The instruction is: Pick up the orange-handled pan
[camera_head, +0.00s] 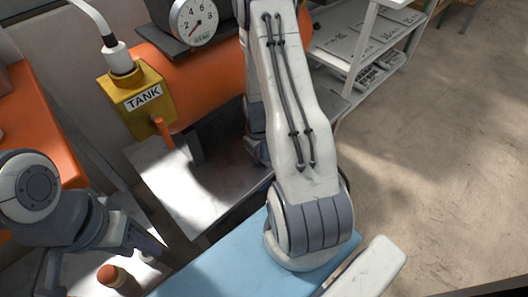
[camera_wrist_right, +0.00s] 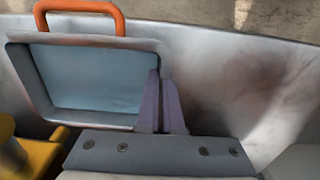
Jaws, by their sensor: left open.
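In the right wrist view, a shallow rectangular pan (camera_wrist_right: 20,50) with a grey rim and pale blue inside lies at the upper left. Its orange loop handle (camera_wrist_right: 80,8) stands at its far edge. My right gripper (camera_wrist_right: 162,85) has its two purple-grey fingers close together, with no clear gap, by the pan's right end. Whether the fingers touch the rim is not clear. In the head view, my right arm hides its own gripper, and I cannot make out the pan for certain. My left gripper (camera_head: 150,245) is open and apart at the lower left, partly in shade.
A yellow TANK box (camera_head: 140,98) and an orange cylinder (camera_head: 215,82) with a gauge (camera_head: 195,20) stand at the back. A blue surface (camera_head: 215,272) lies at the front. White shelves (camera_head: 355,60) stand at the upper right, with open floor (camera_head: 430,150) beside them.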

